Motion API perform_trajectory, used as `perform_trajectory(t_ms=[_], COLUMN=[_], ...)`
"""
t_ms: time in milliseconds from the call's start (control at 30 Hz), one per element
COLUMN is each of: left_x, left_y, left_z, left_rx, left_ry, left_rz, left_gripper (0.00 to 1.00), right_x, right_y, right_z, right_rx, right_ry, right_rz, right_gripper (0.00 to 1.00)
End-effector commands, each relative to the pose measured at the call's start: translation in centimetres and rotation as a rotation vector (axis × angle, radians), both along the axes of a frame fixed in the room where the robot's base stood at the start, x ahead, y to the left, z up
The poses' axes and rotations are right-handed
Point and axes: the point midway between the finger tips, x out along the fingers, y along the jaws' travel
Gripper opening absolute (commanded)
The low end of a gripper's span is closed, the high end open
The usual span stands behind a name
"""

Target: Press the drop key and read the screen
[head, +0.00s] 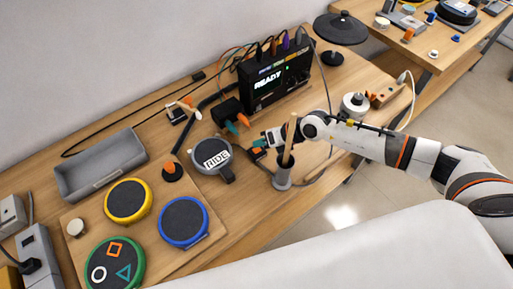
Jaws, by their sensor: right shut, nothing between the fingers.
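The black sound module (275,76) stands at the back of the bench, cables in its top. Its lit screen (267,82) reads "READY". I cannot make out which control is the drop key. A grey pad labelled "RIDE" (212,154) lies left of my right gripper. A yellow-rimmed pad (128,200), a blue-rimmed pad (184,221) and a green-rimmed pad (115,262) with square, circle and triangle marks lie on a board at front left. My right gripper (259,145) is shut and empty, between the ride pad and a stick holder. My left gripper is out of view.
A grey cup holder (284,172) with a wooden stick stands close by my right gripper. A grey tray (101,163) lies at left. A black cymbal-like disc (340,28) stands at the back. Cables cross the bench. A white surface (350,255) fills the lower right.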

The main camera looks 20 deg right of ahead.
Motion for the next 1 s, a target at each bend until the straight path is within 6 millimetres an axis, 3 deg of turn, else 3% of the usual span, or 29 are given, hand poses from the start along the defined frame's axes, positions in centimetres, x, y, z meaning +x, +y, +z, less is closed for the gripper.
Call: perform_trajectory(t_ms=[1000], left_x=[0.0], left_y=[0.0], left_z=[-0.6], left_rx=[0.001], left_ry=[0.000], left_rz=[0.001], left_gripper=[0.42], right_x=[0.0], right_y=[0.0], right_z=[-1.3], right_rx=[0.001], right_ry=[0.000], right_rz=[0.001], right_gripper=[0.00])
